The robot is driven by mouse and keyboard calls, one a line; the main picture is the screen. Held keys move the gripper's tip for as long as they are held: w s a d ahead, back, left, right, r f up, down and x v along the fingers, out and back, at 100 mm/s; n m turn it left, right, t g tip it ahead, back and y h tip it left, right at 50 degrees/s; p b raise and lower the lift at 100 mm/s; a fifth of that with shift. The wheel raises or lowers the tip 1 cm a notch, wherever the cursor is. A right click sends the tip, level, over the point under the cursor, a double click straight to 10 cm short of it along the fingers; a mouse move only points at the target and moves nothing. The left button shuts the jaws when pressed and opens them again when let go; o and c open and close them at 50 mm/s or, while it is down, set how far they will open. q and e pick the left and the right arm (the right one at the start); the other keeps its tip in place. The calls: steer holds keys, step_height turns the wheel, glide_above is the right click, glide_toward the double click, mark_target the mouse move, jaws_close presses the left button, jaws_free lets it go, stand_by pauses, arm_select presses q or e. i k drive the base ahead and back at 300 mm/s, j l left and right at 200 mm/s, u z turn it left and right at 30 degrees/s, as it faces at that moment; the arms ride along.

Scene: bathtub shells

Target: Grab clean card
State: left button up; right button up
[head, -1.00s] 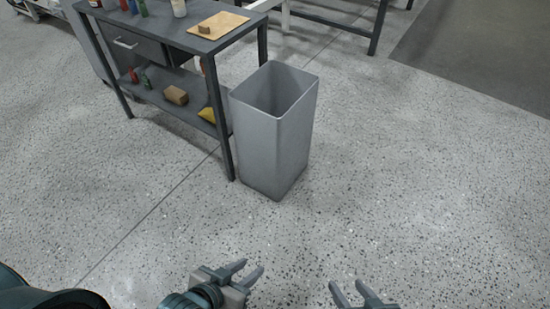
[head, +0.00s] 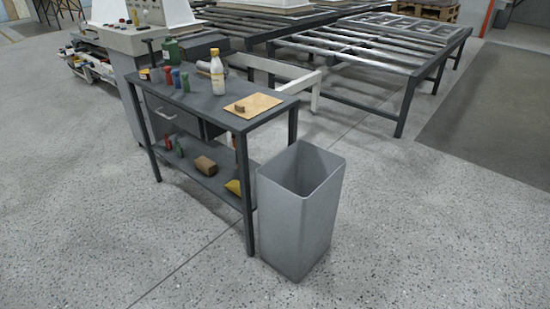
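A flat tan sheet (head: 253,105) lies on the right end of the dark workbench top (head: 215,100), with a small brown block (head: 239,107) on it. I cannot tell whether this sheet is the clean card; nothing else in view is clearly a card. Neither of my grippers is in view.
A white bottle (head: 217,75), a green container (head: 171,52) and several small bottles stand on the bench. Its lower shelf holds a brown block (head: 205,165) and a yellow item (head: 233,187). A tall grey bin (head: 295,220) stands at its right. Floor in front is clear.

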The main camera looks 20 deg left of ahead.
mark_target(249, 108)
steer(key=i+j, duration=0.55)
steer(key=j, duration=0.3)
steer(key=i+j, duration=0.3)
steer(key=i+j+z, duration=0.1)
steer(key=i+j, duration=0.15)
steer(key=j, duration=0.3)
